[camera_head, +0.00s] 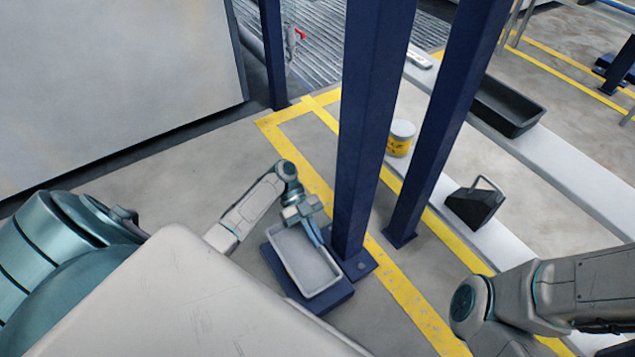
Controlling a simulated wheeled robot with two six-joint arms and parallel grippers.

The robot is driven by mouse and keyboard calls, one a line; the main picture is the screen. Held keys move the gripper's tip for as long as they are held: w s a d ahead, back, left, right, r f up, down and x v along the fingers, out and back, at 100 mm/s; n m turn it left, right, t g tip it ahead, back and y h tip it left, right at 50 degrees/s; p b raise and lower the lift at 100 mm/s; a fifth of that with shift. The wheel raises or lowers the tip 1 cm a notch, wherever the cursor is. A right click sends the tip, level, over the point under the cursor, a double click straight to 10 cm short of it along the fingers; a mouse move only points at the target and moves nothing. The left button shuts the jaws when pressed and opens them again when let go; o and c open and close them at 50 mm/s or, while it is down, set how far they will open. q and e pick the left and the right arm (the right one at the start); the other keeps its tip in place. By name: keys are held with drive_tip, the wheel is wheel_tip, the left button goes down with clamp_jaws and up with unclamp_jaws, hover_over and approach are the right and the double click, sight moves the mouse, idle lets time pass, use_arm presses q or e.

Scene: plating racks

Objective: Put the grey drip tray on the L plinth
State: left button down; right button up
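The grey drip tray (312,268), a shallow rectangle with a raised rim, is over a low dark blue plinth (325,303). It appears to rest on it, but I cannot tell whether a small gap remains. No letter shows on the plinth. My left gripper (316,237) points down at the tray's far right edge, at or against the rim. Its fingers are too small and overlapped to tell whether they grip the rim. My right arm comes in at the lower right; its gripper is not visible.
A dark blue post (362,130) stands close right of the tray, with a second post (440,130) beyond. A yellow-labelled tub (400,138), a black handled container (475,203) and a black tray (505,107) lie farther right. A large pale panel (110,80) fills the upper left.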

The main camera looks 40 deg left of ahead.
sight(321, 252)
use_arm(q)
drive_tip(key=shift+s+d, duration=0.2)
drive_tip(key=shift+d, duration=0.35)
wheel_tip(321, 252, down, 4)
drive_tip(key=b, duration=0.3)
drive_tip(key=shift+d+r, duration=0.1)
drive_tip(key=shift+r, duration=0.1)
drive_tip(key=c, duration=1.6)
unclamp_jaws()
drive_tip(key=shift+c, duration=0.2)
drive_tip(key=shift+r, duration=0.1)
drive_tip(key=p+v, duration=0.4)
drive_tip(key=v, duration=0.7)
drive_tip(key=shift+r+p, duration=0.2)
drive_tip(key=shift+p, duration=0.1)
drive_tip(key=shift+w+a, duration=0.1)
drive_tip(key=shift+a, duration=0.35)
